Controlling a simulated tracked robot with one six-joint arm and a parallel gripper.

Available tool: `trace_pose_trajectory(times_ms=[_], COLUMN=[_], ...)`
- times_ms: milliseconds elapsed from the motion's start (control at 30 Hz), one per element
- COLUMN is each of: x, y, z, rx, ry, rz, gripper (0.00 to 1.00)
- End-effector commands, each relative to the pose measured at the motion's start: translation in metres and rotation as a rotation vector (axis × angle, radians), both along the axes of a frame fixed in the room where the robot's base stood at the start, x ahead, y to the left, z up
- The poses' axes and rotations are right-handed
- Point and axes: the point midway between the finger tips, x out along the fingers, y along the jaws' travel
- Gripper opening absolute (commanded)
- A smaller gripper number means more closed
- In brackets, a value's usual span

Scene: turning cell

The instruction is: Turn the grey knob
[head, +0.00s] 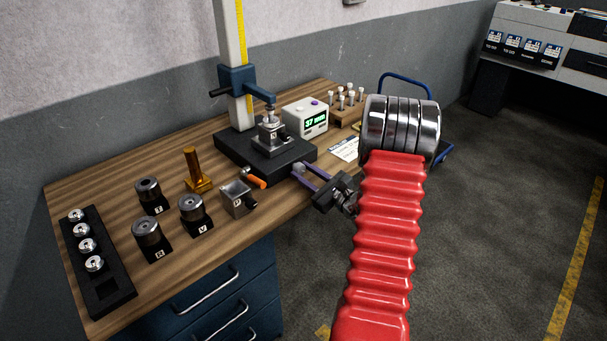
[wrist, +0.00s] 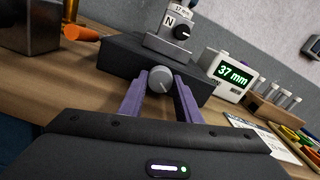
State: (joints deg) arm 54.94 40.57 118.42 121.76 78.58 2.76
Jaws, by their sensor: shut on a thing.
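The round grey knob (wrist: 160,79) sits on the front face of the black base (wrist: 112,55) of the measuring stand, with a pale line across it. My gripper (head: 304,177) is at the front of this base, its two purple fingers on either side of the knob and shut on it. In the head view the knob (head: 298,167) is small and partly hidden by the fingers. The display box (wrist: 228,74) beside the stand reads 37 mm. A grey block marked N (wrist: 167,28) with a black dial stands on the base.
A white card (head: 345,149) lies right of the base. Open floor lies to the right.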

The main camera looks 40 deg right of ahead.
Motion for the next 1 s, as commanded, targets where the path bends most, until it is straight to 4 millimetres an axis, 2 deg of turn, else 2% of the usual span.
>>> trace_pose_trajectory(times_ms=[367, 1000], x=[0.0002, 0.0002], y=[0.0014, 0.0014], z=[-0.0008, -0.0009], rx=[0.146, 0.669], ry=[0.005, 0.020], rz=[0.005, 0.002], gripper=[0.08, 0.08])
